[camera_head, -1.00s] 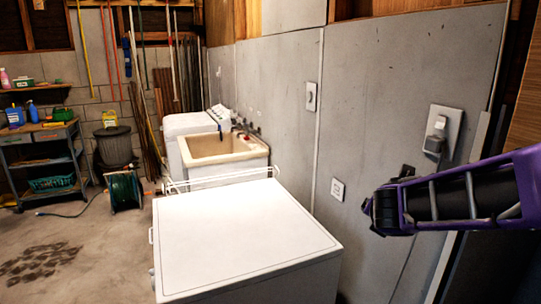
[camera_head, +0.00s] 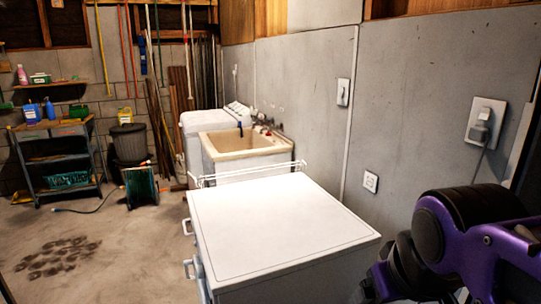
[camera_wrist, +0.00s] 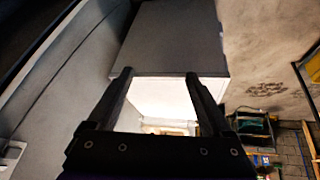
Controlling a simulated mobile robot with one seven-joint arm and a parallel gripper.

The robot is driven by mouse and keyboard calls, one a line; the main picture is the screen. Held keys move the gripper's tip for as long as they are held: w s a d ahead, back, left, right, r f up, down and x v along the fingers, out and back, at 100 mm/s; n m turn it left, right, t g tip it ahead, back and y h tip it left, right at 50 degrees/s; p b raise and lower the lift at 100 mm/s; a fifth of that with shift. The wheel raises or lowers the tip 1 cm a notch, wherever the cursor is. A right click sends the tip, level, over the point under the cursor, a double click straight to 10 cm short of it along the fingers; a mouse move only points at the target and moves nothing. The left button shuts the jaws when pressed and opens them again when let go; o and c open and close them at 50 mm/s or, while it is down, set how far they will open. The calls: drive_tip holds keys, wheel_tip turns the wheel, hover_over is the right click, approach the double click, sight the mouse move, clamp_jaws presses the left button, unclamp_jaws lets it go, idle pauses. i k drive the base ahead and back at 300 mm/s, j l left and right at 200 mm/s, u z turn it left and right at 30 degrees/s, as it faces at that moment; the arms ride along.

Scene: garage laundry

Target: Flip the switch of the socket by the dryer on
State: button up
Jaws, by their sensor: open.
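The white dryer (camera_head: 285,232) stands against the grey wall in the head view. Just above its back right edge is a small square white socket (camera_head: 371,181) on the wall; its switch is too small to read. Higher up is a white plate with a dark-edged switch or outlet (camera_head: 343,92). A larger socket plate with a grey plug and cord (camera_head: 485,122) is at the right. My gripper (camera_wrist: 157,77) is open and empty in the wrist view, its two fingers apart over a pale box-like surface. In the head view only my purple arm shows, at lower right; the gripper is hidden.
A wire rack (camera_head: 250,174) lies at the dryer's far edge, before a utility sink (camera_head: 235,145) and a white washer (camera_head: 205,128). A shelf cart (camera_head: 57,160), bin (camera_head: 130,143) and green hose reel (camera_head: 140,187) stand at the back left.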

sight(485, 113)
drive_tip(key=z, duration=1.1)
drive_tip(key=i, duration=0.2)
